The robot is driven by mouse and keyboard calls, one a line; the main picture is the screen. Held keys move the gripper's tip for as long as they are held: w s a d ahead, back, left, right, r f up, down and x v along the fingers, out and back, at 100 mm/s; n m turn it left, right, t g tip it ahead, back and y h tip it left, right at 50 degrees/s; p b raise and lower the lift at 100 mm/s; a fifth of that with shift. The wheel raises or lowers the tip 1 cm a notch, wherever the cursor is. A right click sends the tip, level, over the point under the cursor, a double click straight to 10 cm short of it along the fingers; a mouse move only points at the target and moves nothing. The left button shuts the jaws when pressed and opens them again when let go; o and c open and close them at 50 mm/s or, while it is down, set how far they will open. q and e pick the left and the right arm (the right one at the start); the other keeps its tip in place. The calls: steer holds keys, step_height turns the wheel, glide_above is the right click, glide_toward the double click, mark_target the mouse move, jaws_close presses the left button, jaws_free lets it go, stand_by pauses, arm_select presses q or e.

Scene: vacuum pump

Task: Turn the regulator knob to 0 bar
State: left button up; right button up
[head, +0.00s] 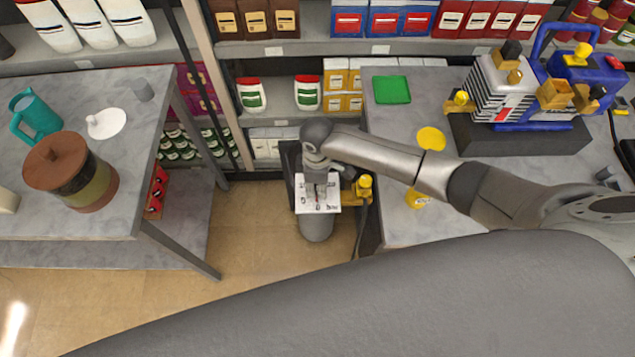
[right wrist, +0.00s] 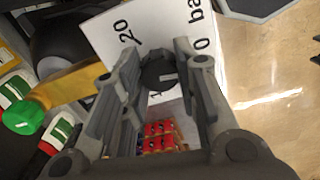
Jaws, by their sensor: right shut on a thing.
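The white regulator dial plate (head: 302,186) is in the middle of the head view, with black marks on it. In the right wrist view the plate (right wrist: 150,28) shows the printing "20" and "0 ba", its end cut off. The dark round regulator knob (right wrist: 158,74) stands in front of the plate. My right gripper (right wrist: 157,62) has a finger on either side of the knob and is shut on it. In the head view my right gripper (head: 317,178) reaches down over the plate and mostly hides the knob. The pointer setting is not readable. My left gripper is out of view.
A yellow fitting (head: 362,186) sits just right of the plate; a yellow and green part (right wrist: 45,100) is close to the fingers. The right table (head: 400,225) carries a blue-framed pump (head: 575,70). The left table (head: 100,222) holds a pot and pitcher. Shelves stand behind.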

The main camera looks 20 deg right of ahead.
steer(key=shift+n, duration=0.8)
steer(key=shift+o, duration=0.2)
steer(key=shift+c, duration=0.2)
steer(key=o, duration=1.1)
steer(key=shift+c, duration=0.2)
steer(key=shift+r, duration=0.1)
step_height(320, 180, up, 12)
